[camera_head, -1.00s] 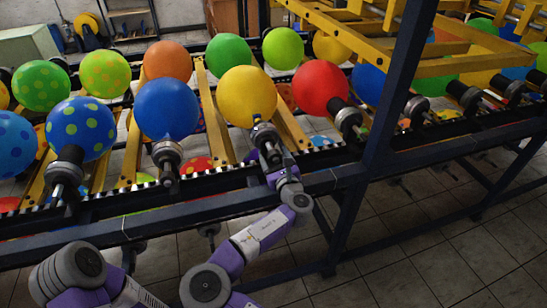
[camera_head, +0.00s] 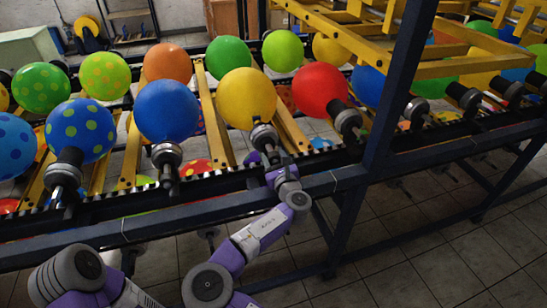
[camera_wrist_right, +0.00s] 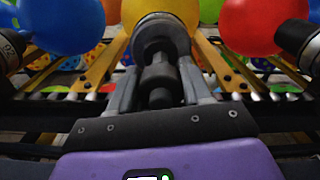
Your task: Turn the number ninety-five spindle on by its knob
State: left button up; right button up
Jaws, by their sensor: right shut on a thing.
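A yellow balloon (camera_head: 247,97) sits on a grey and black spindle (camera_head: 263,135) at the front edge of the machine. In the right wrist view the spindle (camera_wrist_right: 160,33) runs from the yellow balloon (camera_wrist_right: 160,9) down to a dark knob (camera_wrist_right: 159,76). My right gripper (camera_head: 266,157) reaches the lower end of this spindle from the front. Its two fingers lie on either side of the knob and are shut on it in the right wrist view (camera_wrist_right: 160,88). No number on this spindle is readable. My left gripper is out of view.
Neighbouring spindles hold a blue balloon (camera_head: 166,111) on the left and a red balloon (camera_head: 319,90) on the right. A dark frame rail (camera_head: 150,222) runs below my right wrist. A dark upright post (camera_head: 388,110) stands to the right. Tiled floor lies in front.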

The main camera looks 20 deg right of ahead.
jog(key=shift+m, duration=0.3)
jog(key=m+p, duration=0.1)
jog(key=m, duration=0.3)
jog(key=shift+d+r, duration=0.1)
jog(key=m+p, duration=0.1)
jog(key=m, duration=0.3)
jog(key=shift+d+m, duration=0.1)
jog(key=shift+m, duration=0.2)
jog(key=m, duration=0.4)
jog(key=shift+d, duration=0.1)
jog(key=shift+m, duration=2.2)
jog(key=o, duration=1)
jog(key=shift+f, duration=0.2)
